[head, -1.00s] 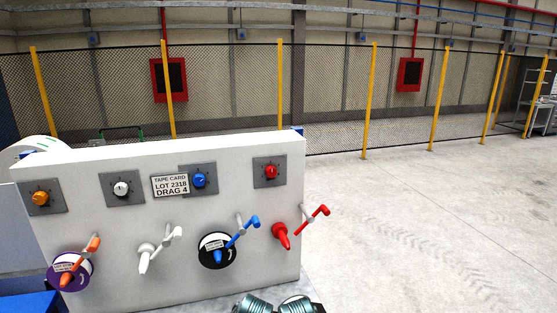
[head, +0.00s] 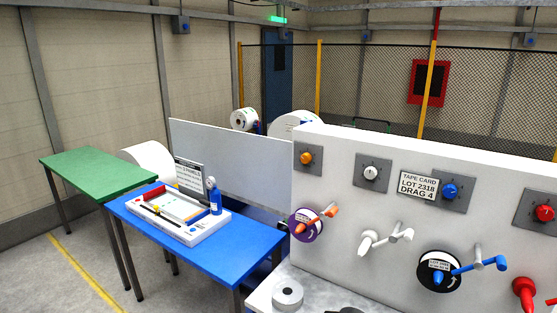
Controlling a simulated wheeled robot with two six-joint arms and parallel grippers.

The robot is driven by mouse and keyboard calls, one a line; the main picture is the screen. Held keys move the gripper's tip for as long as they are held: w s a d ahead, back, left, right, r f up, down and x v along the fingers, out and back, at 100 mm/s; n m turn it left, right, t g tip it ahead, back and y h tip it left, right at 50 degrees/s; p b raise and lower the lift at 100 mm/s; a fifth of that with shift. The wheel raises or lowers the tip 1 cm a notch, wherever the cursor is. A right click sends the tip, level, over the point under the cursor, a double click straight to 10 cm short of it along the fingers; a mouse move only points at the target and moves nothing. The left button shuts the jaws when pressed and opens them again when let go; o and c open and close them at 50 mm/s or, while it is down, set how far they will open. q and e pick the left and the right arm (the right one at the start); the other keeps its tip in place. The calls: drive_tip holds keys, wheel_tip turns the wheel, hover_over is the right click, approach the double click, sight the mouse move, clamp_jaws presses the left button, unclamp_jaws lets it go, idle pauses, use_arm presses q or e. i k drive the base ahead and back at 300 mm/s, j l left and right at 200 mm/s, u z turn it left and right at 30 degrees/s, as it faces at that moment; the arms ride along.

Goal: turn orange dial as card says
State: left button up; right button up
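The orange dial (head: 306,158) sits on a small grey plate at the upper left of the white panel (head: 350,205). The tape card (head: 418,186) is fixed on the panel between the white dial (head: 370,172) and the blue dial (head: 450,190). It reads "TAPE CARD LOT 2318 DRAG 4". The dial's scale marks are too small to read. Below the orange dial is a purple reel with an orange crank (head: 318,219). Neither gripper shows in the head view.
A blue table (head: 200,258) with a white tray and blue bottle (head: 214,196) stands left of the panel. A green table (head: 100,168) is further left. A red dial (head: 544,212) is at right.

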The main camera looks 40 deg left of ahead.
sight(305, 158)
drive_tip(key=u, duration=1.1)
